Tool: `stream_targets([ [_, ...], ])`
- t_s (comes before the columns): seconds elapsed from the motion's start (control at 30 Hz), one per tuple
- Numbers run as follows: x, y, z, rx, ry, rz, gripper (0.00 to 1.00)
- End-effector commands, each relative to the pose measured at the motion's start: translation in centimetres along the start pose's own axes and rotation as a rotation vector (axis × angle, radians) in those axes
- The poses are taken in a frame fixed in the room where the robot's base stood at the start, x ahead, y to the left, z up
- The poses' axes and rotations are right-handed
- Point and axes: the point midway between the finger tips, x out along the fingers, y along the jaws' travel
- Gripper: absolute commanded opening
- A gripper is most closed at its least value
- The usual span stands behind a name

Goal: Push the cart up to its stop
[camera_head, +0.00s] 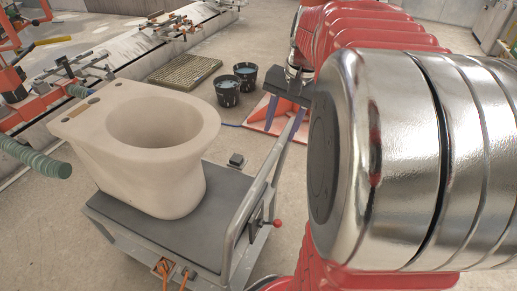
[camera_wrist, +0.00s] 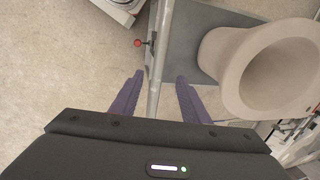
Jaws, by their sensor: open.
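The cart (camera_head: 213,231) stands in the middle of the head view, with a dark grey deck and a light metal frame. A beige unglazed toilet bowl (camera_head: 150,147) sits upright on it. The cart's push handle (camera_head: 246,215) rises on its right side. My gripper (camera_head: 284,116) is open at the handle's far upper end. In the wrist view my two purple fingers (camera_wrist: 159,82) stand on either side of the handle bar (camera_wrist: 158,55), with gaps beside it; contact cannot be told. The deck and bowl (camera_wrist: 270,70) lie to the right there. I cannot make out the stop.
A red-knobbed lever (camera_head: 277,222) sticks out at the cart's right side. Two black buckets (camera_head: 236,84) and a floor grate (camera_head: 184,71) lie beyond the cart. Machinery with a green ribbed hose (camera_head: 35,158) is at the left.

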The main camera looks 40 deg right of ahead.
Motion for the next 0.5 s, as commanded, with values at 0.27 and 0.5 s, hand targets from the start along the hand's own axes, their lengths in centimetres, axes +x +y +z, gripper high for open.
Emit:
stream_targets([
  [0.27,2.0,0.1,0.0,0.002,-0.003,0.001,0.42],
  [0.5,5.5,0.1,0.0,0.003,-0.004,0.001,0.42],
])
